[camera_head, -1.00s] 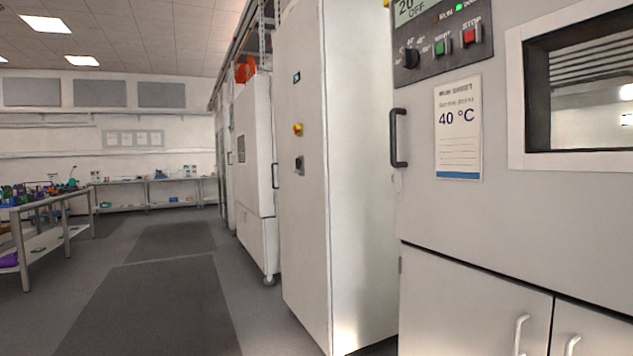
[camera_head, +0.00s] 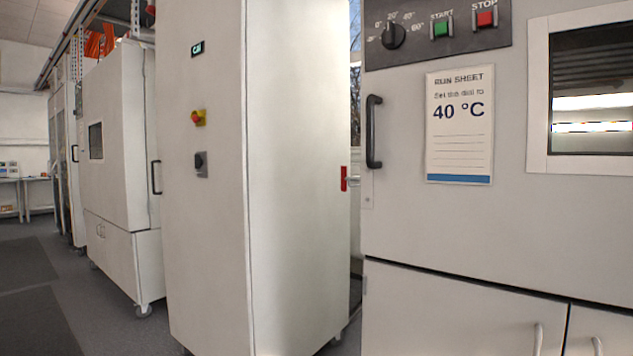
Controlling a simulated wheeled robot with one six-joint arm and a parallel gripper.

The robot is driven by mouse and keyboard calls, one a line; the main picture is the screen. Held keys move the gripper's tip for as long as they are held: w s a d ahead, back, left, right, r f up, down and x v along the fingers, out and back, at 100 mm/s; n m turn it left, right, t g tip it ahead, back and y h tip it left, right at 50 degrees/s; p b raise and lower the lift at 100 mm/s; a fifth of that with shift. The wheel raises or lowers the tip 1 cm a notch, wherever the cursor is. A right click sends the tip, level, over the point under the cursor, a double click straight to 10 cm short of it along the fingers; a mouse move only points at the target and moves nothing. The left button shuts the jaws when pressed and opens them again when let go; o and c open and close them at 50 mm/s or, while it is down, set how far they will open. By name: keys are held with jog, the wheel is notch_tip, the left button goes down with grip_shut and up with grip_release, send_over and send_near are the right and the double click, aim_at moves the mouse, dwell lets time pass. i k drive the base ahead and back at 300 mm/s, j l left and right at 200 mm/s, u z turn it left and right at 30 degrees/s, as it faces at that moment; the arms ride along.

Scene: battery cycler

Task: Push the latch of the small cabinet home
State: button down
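My gripper is not in view. I cannot tell for certain which cabinet is the small one. A large grey chamber (camera_head: 410,220) fills the right side, with a dark bar handle (camera_head: 373,132) at its door's left edge and a small light plate just below the handle. Two low doors (camera_head: 450,310) with pale handles are under it. A tall white cabinet (camera_head: 205,250) stands left of it, with a red-and-yellow knob (camera_head: 198,118) and a dark switch (camera_head: 201,163). A red piece (camera_head: 343,178) with a short pale rod shows in the gap. No latch is clearly identifiable.
A panel with a dial (camera_head: 393,36), a green START button (camera_head: 442,27) and a red STOP button (camera_head: 486,19) is above a run sheet (camera_head: 458,125) reading 40 °C. Another white cabinet (camera_head: 118,150) on casters stands further left. Open floor (camera_head: 90,300) lies at lower left.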

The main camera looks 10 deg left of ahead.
aim_at(344, 178)
jog(key=j, duration=0.2)
jog(key=i+l, duration=0.15)
jog(key=i, duration=0.3)
jog(key=i+l+u, duration=0.15)
jog(key=i, duration=0.3)
jog(key=i+l, duration=0.15)
jog(key=i, duration=0.3)
